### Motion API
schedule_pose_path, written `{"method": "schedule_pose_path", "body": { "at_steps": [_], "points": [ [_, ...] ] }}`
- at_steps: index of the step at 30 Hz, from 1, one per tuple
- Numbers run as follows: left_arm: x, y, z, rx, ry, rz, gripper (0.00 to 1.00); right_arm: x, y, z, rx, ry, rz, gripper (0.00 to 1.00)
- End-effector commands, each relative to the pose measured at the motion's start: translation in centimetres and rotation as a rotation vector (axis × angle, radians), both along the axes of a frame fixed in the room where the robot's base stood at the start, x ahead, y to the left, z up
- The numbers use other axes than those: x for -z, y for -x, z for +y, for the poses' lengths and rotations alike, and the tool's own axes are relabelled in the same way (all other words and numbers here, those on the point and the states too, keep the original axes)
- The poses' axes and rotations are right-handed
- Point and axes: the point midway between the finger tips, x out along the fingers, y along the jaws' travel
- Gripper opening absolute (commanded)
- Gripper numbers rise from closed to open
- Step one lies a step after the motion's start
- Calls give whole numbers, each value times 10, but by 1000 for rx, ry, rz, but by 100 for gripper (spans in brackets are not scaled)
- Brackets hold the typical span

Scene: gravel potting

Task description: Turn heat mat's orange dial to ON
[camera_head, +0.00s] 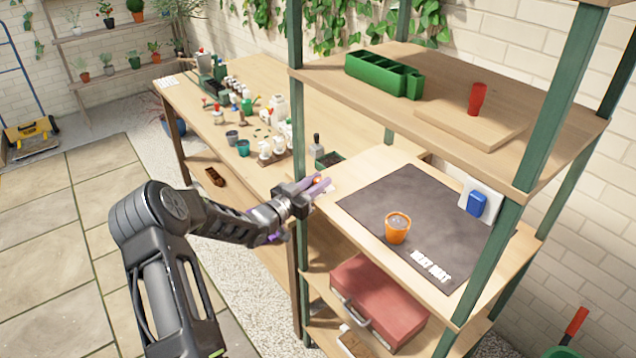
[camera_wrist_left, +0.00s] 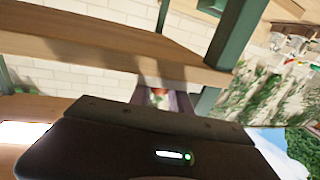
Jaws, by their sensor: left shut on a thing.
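The dark heat mat (camera_head: 365,195) lies on the middle shelf, with white lettering near its front right corner. My left gripper (camera_head: 319,184) is at the shelf's left end, beside the green post. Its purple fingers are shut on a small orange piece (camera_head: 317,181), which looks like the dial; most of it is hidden. A pale plate shows just beside the fingers. In the left wrist view the fingers (camera_wrist_left: 164,98) are partly hidden by the gripper body, with a small reddish thing between them. The dial's setting cannot be read. My right gripper is not in view.
An orange pot (camera_head: 397,229) stands on the mat. A blue block on a white plate (camera_head: 477,204) is at the right post. The upper shelf holds a green tray (camera_head: 383,76) and a red cup (camera_head: 477,98). A red case (camera_head: 380,300) sits below.

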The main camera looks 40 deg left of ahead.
Motion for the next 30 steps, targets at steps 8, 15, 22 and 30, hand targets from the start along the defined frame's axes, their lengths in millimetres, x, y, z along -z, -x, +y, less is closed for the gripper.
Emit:
{"method": "schedule_pose_path", "body": {
  "at_steps": [8, 15, 22, 30],
  "points": [
    [4, 0, -2, -97, 1, 0, 0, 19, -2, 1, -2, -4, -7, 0],
    [7, -1, -4, -263, 0, -1, 0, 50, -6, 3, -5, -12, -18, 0],
    [7, -1, -6, -458, -1, -3, 0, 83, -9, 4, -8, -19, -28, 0],
    [3, -1, -5, -657, 0, -2, 0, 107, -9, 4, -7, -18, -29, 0]
  ]
}}
